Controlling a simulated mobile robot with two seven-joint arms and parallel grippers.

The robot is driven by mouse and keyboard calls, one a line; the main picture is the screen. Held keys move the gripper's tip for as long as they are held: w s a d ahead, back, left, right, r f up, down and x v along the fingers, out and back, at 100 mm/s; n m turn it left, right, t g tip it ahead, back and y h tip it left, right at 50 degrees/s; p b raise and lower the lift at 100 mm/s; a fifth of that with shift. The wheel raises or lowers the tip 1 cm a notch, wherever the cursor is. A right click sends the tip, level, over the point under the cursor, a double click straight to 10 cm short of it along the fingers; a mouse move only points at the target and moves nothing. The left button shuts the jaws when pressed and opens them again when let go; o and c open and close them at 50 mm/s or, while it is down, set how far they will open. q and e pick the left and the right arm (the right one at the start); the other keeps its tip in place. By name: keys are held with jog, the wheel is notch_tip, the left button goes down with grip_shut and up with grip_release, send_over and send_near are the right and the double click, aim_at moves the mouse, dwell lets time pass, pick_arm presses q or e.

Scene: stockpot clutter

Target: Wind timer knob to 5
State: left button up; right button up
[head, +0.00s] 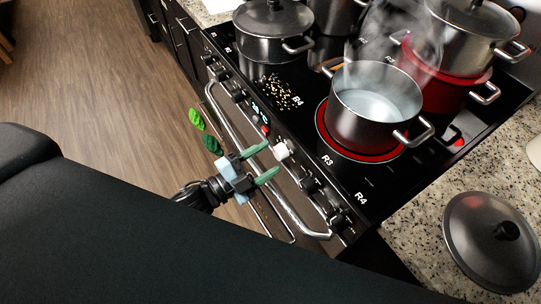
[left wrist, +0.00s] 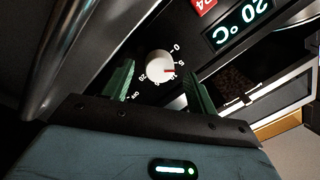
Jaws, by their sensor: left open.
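The timer knob (head: 282,150) is a small white dial on the stove's front panel. In the left wrist view the white knob (left wrist: 158,64) has a red mark pointing right, among printed numbers including 0, 5 and 20; the exact number it points at is hard to tell. My left gripper (head: 272,157) has green fingers, spread apart and empty, pointing at the panel just in front of the knob. In the left wrist view the fingers stand either side of the knob, apparently not touching it. My right gripper is not in view.
The oven handle (head: 220,107) runs along the stove front, close to my left gripper. Several dark knobs line the panel. A steaming pot (head: 370,125) stands on a glowing red burner behind the knob. A lid (head: 480,255) lies on the granite counter.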

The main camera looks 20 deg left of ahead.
pick_arm(q)
jog(key=v, duration=0.6)
jog(key=shift+b, duration=0.35)
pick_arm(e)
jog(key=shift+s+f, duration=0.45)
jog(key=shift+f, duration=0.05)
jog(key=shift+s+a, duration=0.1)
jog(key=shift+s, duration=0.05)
pick_arm(q)
jog(key=s+f+n+g+y+p, duration=0.1)
jog(key=s+f+n+g+y, duration=0.1)
jog(key=s, duration=0.5)
jog(key=s+a+f+n+g+y+p, duration=0.1)
jog(key=s+f+n+g+y+p, duration=0.1)
jog(key=s+f+n, duration=0.5)
jog(key=s+a+f+n+g+y+p, duration=0.1)
jog(key=s+f+n+g+y+p, duration=0.1)
jog(key=s+f+n+y, duration=0.2)
jog(key=s+n, duration=0.3)
jog(key=shift+s+f+y, duration=0.2)
jog(key=shift+s+y, duration=0.1)
jog(key=shift+s, duration=0.05)
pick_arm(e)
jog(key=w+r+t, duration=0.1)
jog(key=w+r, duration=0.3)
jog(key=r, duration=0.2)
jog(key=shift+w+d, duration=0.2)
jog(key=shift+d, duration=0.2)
